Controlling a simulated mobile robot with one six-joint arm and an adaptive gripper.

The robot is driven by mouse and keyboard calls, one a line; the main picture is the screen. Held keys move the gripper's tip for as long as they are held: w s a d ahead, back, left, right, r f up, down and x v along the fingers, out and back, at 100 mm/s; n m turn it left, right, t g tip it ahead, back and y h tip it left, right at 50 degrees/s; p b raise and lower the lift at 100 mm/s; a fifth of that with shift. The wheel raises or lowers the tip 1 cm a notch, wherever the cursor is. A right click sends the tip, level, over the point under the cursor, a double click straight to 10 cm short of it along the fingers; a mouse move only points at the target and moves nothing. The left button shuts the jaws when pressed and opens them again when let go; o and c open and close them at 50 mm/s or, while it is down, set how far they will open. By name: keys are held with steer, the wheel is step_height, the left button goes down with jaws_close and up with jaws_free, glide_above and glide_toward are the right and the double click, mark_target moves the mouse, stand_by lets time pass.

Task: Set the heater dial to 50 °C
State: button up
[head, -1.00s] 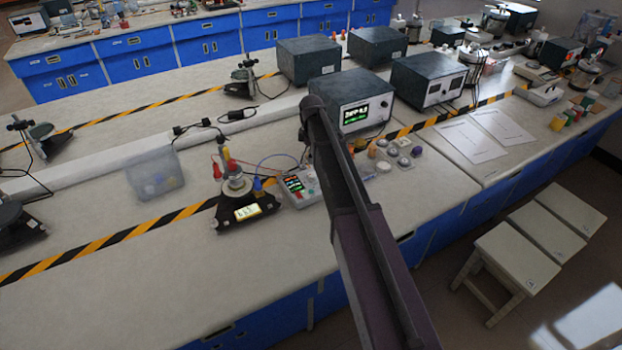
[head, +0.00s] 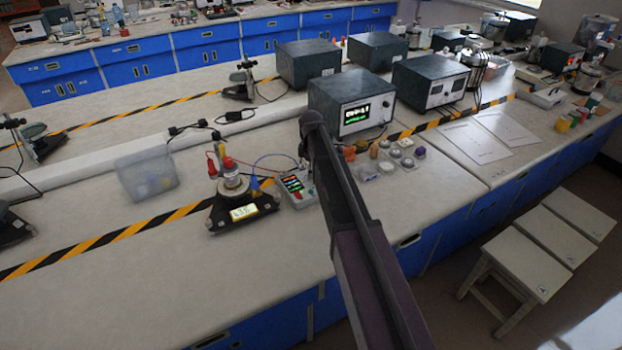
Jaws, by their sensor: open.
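A black-based apparatus (head: 243,211) with a lit yellowish display, a round metal top and red, yellow and blue plugs stands on the near bench. A small pale control box (head: 296,188) with coloured lit readouts sits just right of it, wired to it. A dark grey instrument box (head: 351,101) with a green-lit screen and a knob on its front stands behind. I cannot tell which of these is the heater, and no dial marks are readable. My arm crosses in front from the bottom right, its bend near the grey box. My gripper is hidden behind the arm.
A clear plastic bin (head: 147,175) stands to the left. Small jars and pots (head: 396,158) cluster right of my arm. More grey boxes (head: 430,80) stand behind. White stools (head: 540,255) are at the lower right. The bench front left of the arm is clear.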

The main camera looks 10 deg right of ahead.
steer(key=shift+f+b, duration=0.55)
steer(key=shift+f, duration=0.25)
jaws_close()
